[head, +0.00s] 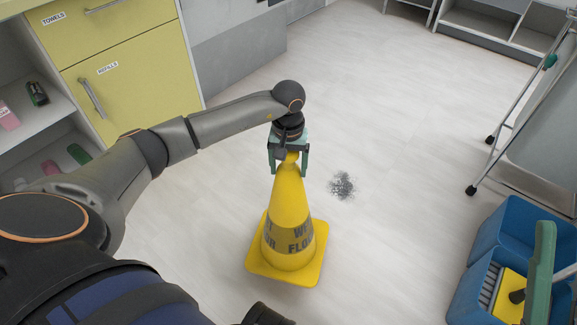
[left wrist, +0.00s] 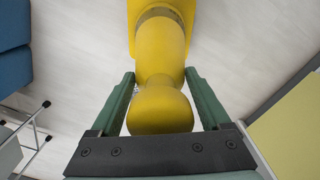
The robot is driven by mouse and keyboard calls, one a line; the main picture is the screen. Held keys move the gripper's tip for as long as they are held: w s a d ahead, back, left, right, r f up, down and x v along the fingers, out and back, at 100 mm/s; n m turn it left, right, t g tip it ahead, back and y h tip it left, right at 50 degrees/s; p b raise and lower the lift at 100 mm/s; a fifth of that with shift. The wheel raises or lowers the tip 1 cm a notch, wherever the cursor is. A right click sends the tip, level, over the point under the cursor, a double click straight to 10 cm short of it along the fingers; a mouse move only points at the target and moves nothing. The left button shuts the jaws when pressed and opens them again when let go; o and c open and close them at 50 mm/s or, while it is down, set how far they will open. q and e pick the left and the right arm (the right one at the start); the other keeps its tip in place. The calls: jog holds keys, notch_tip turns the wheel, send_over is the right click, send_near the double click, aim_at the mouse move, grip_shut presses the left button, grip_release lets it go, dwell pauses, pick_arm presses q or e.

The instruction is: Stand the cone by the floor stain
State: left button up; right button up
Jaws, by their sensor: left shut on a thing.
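A yellow cone (head: 288,225) with a grey lettered band and a square base is upright in the middle of the head view. My left gripper (head: 289,168) is shut on its narrow top from above. In the left wrist view the cone (left wrist: 160,55) lies between the two green fingers (left wrist: 158,85). Whether its base touches the floor I cannot tell. The floor stain (head: 342,185), a dark grey speckled patch, is just right of the cone's upper part and farther back than its base. My right gripper is not in view.
A blue mop bucket (head: 493,240) with a green handle stands at the right. A wheeled metal frame (head: 512,100) is behind it. Yellow drawers (head: 137,82) and open shelves (head: 35,115) line the left. The floor (head: 390,110) around the stain is clear.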

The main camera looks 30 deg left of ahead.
pick_arm(q)
jog(key=shift+f+b, duration=1.85)
jog(key=shift+f, duration=0.95)
jog(key=shift+f+b, duration=0.45)
jog(key=shift+f, duration=0.1)
jog(key=o, duration=1)
jog(key=shift+o, duration=0.8)
jog(key=shift+f, duration=0.15)
jog(key=shift+r, duration=0.35)
notch_tip(320, 180, up, 12)
jog(key=p, duration=0.4)
jog(key=shift+p, duration=0.4)
